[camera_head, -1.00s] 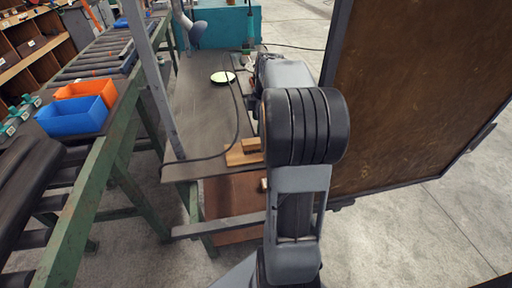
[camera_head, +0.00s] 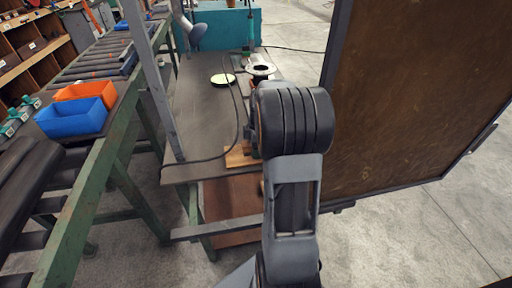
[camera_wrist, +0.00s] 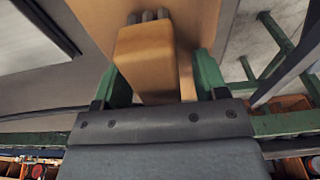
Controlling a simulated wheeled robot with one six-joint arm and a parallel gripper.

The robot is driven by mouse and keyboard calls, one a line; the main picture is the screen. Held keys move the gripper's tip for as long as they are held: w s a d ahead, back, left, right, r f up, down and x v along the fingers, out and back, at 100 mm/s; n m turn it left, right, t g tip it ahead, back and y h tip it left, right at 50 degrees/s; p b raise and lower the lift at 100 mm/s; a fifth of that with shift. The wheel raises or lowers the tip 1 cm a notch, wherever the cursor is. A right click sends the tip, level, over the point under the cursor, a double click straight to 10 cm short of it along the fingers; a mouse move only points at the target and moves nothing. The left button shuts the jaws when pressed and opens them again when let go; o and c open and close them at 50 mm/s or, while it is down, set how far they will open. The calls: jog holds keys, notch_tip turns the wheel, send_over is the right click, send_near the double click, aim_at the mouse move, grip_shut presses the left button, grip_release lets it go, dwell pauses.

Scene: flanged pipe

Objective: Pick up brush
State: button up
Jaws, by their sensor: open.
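In the wrist view, a light-brown wooden block (camera_wrist: 147,60), which looks like the brush, has several dark stubs at its far end. It lies over a flat wooden board (camera_wrist: 192,14). My gripper (camera_wrist: 160,72) is open, with one green finger on each side of the block. In the head view, the board (camera_head: 237,156) shows at the near end of the bench, while my arm hides the block and most of the gripper.
The grey bench (camera_head: 205,110) carries a pale round disc (camera_head: 222,79), a black cable and a flanged pipe (camera_head: 260,70) farther back. A large brown panel (camera_head: 420,90) stands close on the right. A metal post (camera_head: 152,80) and a roller conveyor with bins (camera_head: 75,118) are on the left.

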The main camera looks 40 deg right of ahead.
jog(key=shift+c, duration=0.3)
jog(key=c, duration=1)
notch_tip(320, 180, up, 10)
jog(key=shift+p, duration=0.35)
jog(key=o, duration=0.4)
jog(key=shift+c, duration=1.3)
